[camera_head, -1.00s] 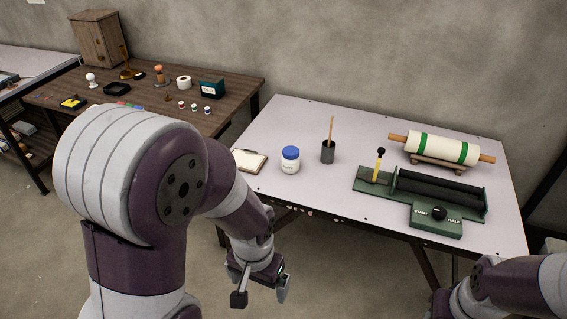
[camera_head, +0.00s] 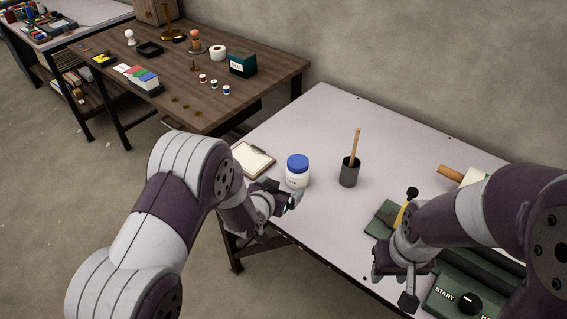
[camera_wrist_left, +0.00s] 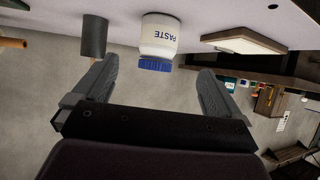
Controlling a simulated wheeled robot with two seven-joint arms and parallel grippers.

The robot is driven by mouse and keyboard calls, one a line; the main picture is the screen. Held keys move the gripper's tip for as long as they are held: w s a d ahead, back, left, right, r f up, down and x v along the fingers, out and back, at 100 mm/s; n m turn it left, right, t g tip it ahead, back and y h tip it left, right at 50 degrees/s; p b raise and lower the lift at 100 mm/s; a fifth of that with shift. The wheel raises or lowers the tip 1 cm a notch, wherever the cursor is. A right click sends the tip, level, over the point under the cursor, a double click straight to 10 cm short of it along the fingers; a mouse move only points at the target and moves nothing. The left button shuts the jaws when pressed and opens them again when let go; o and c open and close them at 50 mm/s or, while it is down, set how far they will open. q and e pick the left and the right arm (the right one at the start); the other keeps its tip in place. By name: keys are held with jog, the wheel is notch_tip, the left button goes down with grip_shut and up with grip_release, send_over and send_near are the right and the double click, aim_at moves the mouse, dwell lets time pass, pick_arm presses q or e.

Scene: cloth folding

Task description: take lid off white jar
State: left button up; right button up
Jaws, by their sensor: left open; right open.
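The white jar (camera_head: 297,180) with its blue lid (camera_head: 298,162) stands upright on the light table, lid on. In the left wrist view the picture is upside down; the jar (camera_wrist_left: 158,38) reads PASTE and its blue lid (camera_wrist_left: 155,65) shows between and beyond the fingers. My left gripper (camera_head: 284,205) is open and empty, close to the jar at the table's front edge; I cannot tell the exact gap. My right gripper (camera_head: 393,285) is open and empty, in front of the green press at the right.
A dark cup with a wooden stick (camera_head: 349,173) stands right of the jar, and a clipboard (camera_head: 252,158) lies left of it. A brown table (camera_head: 270,75) stands behind left.

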aim_at(299, 162)
pick_arm(q)
jog(key=shift+t+h, duration=0.3)
jog(key=shift+t, duration=0.3)
jog(key=x, duration=0.4)
jog(key=r+x, duration=0.1)
jog(key=x, duration=0.3)
jog(key=r+x, duration=0.1)
jog(key=x, duration=0.3)
jog(key=shift+w+d, duration=0.2)
jog(key=shift+w, duration=0.3)
jog(key=shift+s+r, duration=0.1)
jog(key=c, duration=1.4)
jog(key=shift+r, duration=0.1)
notch_tip(299, 162, up, 4)
jog(key=shift+s+d+r, duration=0.15)
jog(key=shift+d+r, duration=0.05)
jog(key=s+d+r, duration=0.4)
jog(key=s+d, duration=0.1)
jog(key=s+d+r, duration=0.2)
jog(key=s, duration=0.1)
jog(key=shift+s+d+r, duration=0.1)
jog(key=shift+d+r, duration=0.15)
